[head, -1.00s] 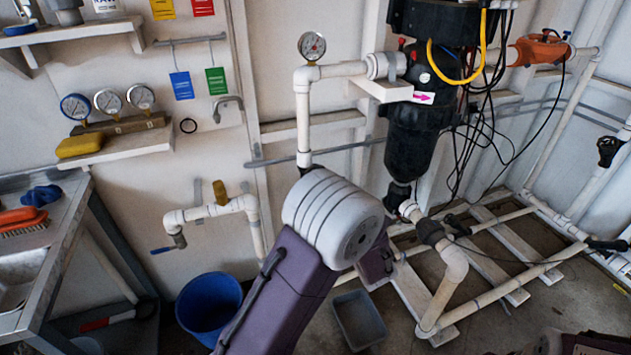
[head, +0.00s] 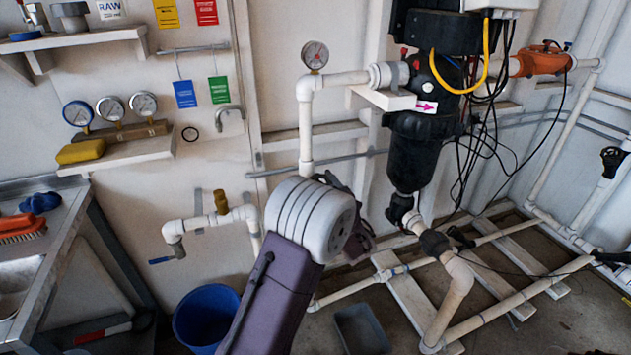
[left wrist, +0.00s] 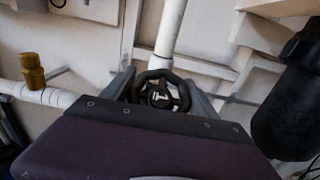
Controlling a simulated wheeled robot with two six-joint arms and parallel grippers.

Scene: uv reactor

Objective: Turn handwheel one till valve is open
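A black handwheel with a white "1" on its hub (left wrist: 159,98) sits in the middle of the left wrist view, on a white vertical pipe (left wrist: 171,28). My left gripper (left wrist: 158,80) has its two grey fingers spread, one on each side of the wheel. The fingers are close to the rim; I cannot tell whether they touch it. In the head view my grey and purple left arm stands in front of this spot and largely hides the gripper and the wheel. My right gripper is in neither current view.
A black reactor vessel (head: 413,160) with hanging cables stands right of my left arm. A pressure gauge (head: 315,55) tops the pipe. A brass-coloured fitting (head: 221,202) is left. A blue bucket (head: 206,318) and grey bin (head: 362,329) stand on the floor.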

